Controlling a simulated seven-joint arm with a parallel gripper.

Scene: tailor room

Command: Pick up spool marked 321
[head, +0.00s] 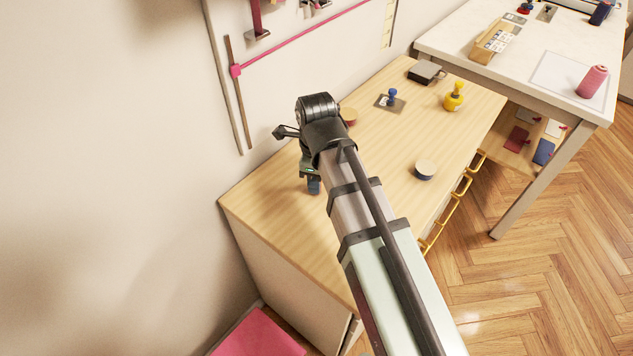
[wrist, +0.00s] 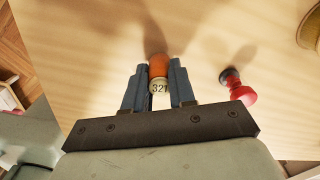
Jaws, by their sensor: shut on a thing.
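The spool marked 321 (wrist: 158,68) shows in the wrist view as a small orange cylinder with a pale end bearing the number. My gripper (wrist: 157,75) is shut on it, with one blue finger on each side. In the head view my gripper (head: 313,186) points down over the left part of the wooden cabinet top, partly behind my own arm. The spool cannot be made out in the head view. Whether it touches the wooden surface is unclear.
A red, knobbed object (wrist: 238,86) stands right of my gripper in the wrist view. The wall is close at left.

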